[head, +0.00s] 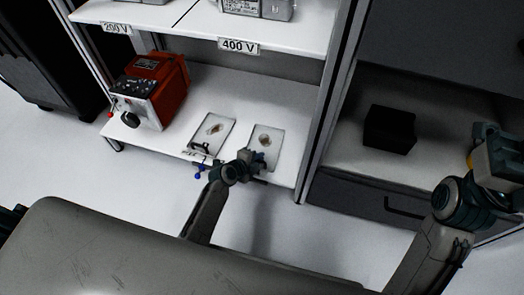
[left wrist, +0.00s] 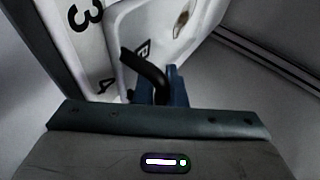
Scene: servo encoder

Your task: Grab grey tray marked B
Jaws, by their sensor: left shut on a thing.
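Two light grey trays lie side by side on the low white shelf in the head view: a left tray (head: 222,127) and a right tray (head: 272,136). Each has a small brownish item on it. My left gripper (head: 258,160) is at the front edge of the right tray. In the left wrist view, a grey tray marked B (left wrist: 128,25) has a dark curved handle (left wrist: 148,68). My left gripper (left wrist: 162,84) is shut on this handle; its blue fingers partly hide it. My right arm shows at the right edge, but its gripper is out of view.
A red device (head: 172,85) stands left of the trays. An upper shelf (head: 190,22) marked 400 V overhangs them, and a post (head: 318,120) stands to their right. A black box (head: 389,129) sits in the bay beyond. The floor in front is clear.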

